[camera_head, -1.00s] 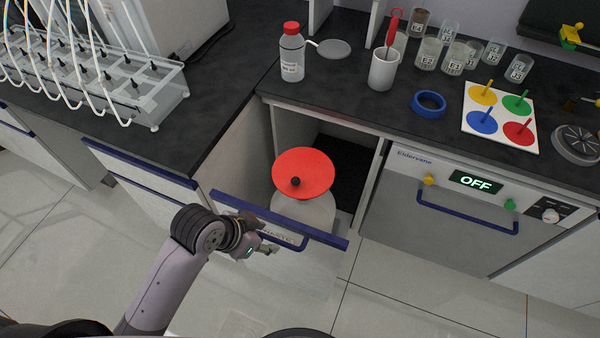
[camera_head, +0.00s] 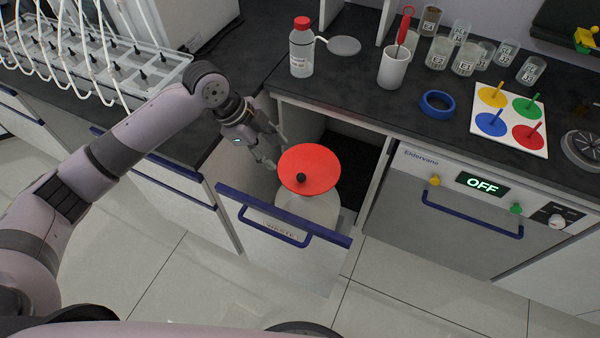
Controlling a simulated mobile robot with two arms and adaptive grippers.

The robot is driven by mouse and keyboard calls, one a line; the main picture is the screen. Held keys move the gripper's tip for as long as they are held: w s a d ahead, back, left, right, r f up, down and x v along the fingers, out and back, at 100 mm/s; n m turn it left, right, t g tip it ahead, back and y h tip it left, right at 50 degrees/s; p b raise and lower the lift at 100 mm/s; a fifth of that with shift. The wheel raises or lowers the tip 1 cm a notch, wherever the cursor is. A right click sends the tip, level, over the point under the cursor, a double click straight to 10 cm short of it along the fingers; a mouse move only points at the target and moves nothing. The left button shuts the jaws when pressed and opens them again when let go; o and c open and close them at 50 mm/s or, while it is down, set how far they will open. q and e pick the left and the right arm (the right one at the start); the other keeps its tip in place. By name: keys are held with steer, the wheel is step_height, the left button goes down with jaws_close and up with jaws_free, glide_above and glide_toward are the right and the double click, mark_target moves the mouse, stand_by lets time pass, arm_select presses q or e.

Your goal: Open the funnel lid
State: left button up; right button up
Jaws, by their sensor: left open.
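The funnel lid (camera_head: 318,163) is a red disc with a black knob (camera_head: 301,178). It lies flat on top of a whitish container (camera_head: 322,207) inside a pulled-out drawer (camera_head: 285,243). My left gripper (camera_head: 277,150) is open and empty, just left of and behind the lid. Its fingers point towards the lid's left edge and appear apart from it. My right gripper is not in view.
The drawer's blue-edged front stands before the container. The black counter (camera_head: 375,103) behind holds a red-capped bottle (camera_head: 302,50), a white cup (camera_head: 393,68), a blue ring (camera_head: 437,104) and several glass jars. A dishwasher-like unit (camera_head: 465,205) reading OFF stands right.

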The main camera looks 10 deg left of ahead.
mark_target(299, 175)
arm_select(q)
steer(key=x, duration=1)
steer(key=w+p+x, duration=0.1)
steer(key=x, duration=0.5)
steer(key=shift+w+a, duration=0.1)
steer(key=shift+a, duration=0.2)
steer(key=shift+r, duration=0.1)
steer(key=shift+c, duration=0.2)
jaws_close()
